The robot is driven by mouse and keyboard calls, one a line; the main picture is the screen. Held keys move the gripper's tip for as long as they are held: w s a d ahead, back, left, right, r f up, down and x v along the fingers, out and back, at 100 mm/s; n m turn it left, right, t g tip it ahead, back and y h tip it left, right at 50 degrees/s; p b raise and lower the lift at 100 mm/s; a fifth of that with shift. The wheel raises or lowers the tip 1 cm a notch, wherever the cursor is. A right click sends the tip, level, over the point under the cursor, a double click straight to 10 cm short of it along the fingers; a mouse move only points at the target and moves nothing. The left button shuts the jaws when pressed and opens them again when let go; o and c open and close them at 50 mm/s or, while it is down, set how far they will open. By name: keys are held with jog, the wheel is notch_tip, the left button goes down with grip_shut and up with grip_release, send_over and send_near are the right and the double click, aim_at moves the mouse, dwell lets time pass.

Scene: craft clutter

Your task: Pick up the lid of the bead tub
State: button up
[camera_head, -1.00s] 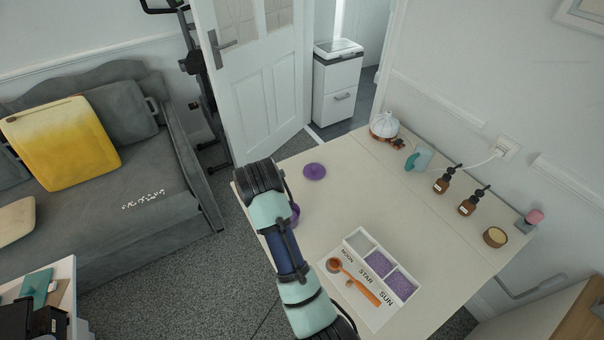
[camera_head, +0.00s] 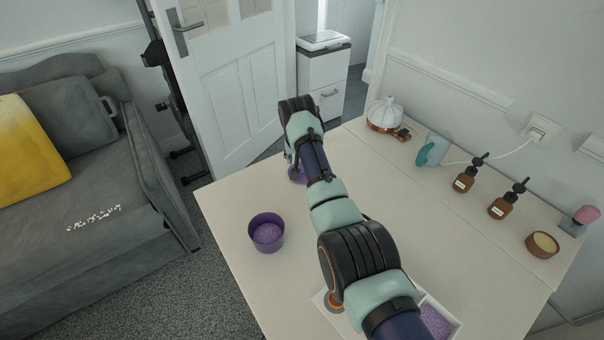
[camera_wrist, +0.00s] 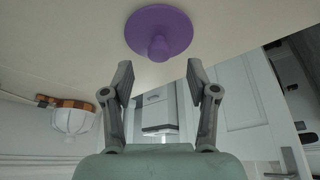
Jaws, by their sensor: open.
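The purple lid (camera_wrist: 175,28), a round disc with a knob, lies on the table in the wrist view. In the head view only part of the lid (camera_head: 296,176) shows, behind my arm. The purple bead tub (camera_head: 266,233) stands open and upright on the table, left of my arm, with light purple contents. My gripper (camera_wrist: 160,76) is open and empty, its two fingers spread and pointing toward the lid. The knob sits roughly between the fingertip lines, apart from them. In the head view the gripper is mostly hidden by my arm.
A bead tray (camera_head: 441,318) is partly covered by my arm at the front. The table around the tub is clear.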

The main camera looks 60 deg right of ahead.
jog(key=b+x, duration=0.4)
jog(key=x, duration=0.1)
jog(key=shift+r, duration=0.15)
jog(key=c, duration=0.9)
